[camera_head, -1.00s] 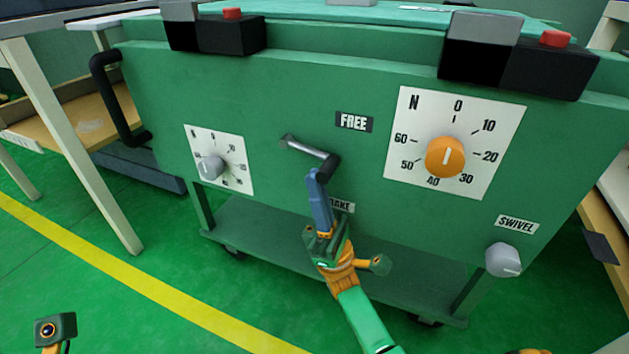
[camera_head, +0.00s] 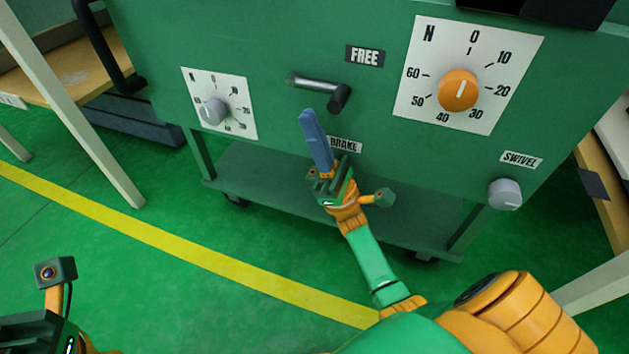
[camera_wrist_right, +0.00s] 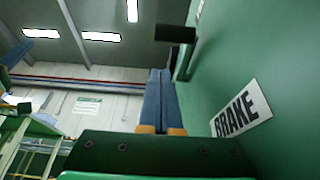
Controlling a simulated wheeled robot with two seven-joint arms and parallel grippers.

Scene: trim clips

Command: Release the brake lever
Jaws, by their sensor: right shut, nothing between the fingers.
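The brake lever (camera_head: 318,89) is a grey bar with a black grip on the green panel. It lies nearly level between the FREE label (camera_head: 365,55) above and the BRAKE label (camera_head: 345,145) below. My right gripper (camera_head: 305,113) has its blue fingers shut and empty, just below the lever and apart from it. In the right wrist view the shut fingers (camera_wrist_right: 160,75) point up, with the black grip (camera_wrist_right: 175,33) beyond them and the BRAKE label (camera_wrist_right: 242,108) to the right. Part of my left gripper (camera_head: 55,330) shows at the lower left; its fingers are hidden.
The green cart panel (camera_head: 280,140) also carries a small dial (camera_head: 214,110), a large orange dial (camera_head: 459,90) and a grey SWIVEL knob (camera_head: 505,194). A black handle (camera_head: 98,45) is at the left. The floor before the cart is clear.

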